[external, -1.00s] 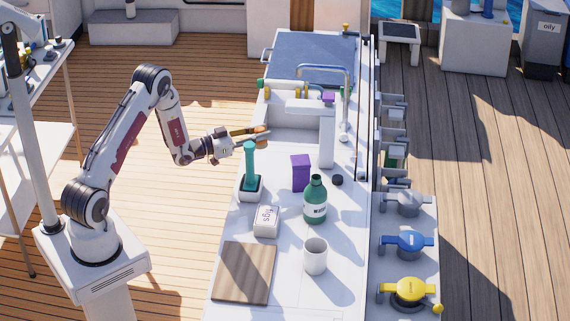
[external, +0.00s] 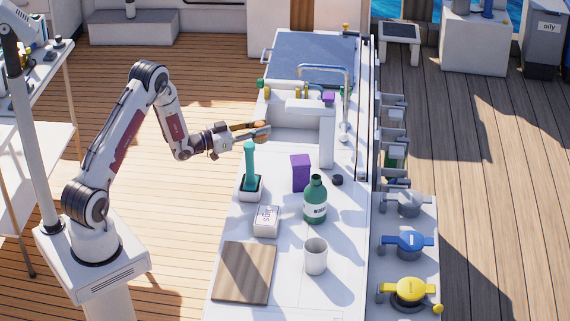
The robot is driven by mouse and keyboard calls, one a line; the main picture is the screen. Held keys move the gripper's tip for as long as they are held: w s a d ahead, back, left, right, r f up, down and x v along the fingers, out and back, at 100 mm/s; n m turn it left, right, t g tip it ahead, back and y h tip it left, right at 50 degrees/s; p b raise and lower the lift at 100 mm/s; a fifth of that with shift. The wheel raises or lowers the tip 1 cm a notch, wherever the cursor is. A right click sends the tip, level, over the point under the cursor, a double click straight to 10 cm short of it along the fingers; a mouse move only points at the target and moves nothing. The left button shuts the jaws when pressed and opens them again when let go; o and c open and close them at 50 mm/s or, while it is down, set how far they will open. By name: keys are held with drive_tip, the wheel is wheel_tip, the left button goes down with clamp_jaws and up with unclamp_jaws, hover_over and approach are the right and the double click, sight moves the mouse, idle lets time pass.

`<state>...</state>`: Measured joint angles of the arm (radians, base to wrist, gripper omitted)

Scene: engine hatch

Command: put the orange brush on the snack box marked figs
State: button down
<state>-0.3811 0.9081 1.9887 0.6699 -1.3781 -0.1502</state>
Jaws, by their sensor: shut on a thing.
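My gripper (external: 261,132) is above the left edge of the counter, pointing right, near the sink. It is shut on the orange brush (external: 248,126), which lies along the fingers; the fingers partly hide it. The snack box marked figs (external: 266,221) is a small white box lying on the counter, nearer the camera than the gripper and well below it. Its top is bare.
A teal upright thing (external: 250,162) stands in a dark-topped white holder between gripper and box. A purple box (external: 301,173), green bottle (external: 315,203), white mug (external: 316,256) and wooden board (external: 244,272) stand around the figs box. The sink and tap (external: 350,95) lie beyond.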

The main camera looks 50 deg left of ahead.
drive_tip(key=r, duration=0.8)
drive_tip(key=shift+s+d+r, duration=0.1)
drive_tip(key=shift+d+r, duration=0.1)
drive_tip(key=shift+d, duration=0.05)
drive_tip(key=s+d+m+g+h, duration=0.2)
drive_tip(key=s+d+m+h, duration=0.15)
drive_tip(key=d, duration=0.35)
drive_tip(key=s+d+m+g+h, duration=0.2)
drive_tip(key=s+d+m+h, duration=0.15)
drive_tip(key=d, duration=0.45)
drive_tip(key=m+g+h, duration=0.3)
drive_tip(key=g+h, duration=0.2)
drive_tip(key=g, duration=0.1)
hover_over(267, 215)
drive_tip(key=f, duration=0.2)
drive_tip(key=shift+f, duration=1.65)
drive_tip(key=shift+f, duration=2.9)
drive_tip(key=shift+f, duration=2.1)
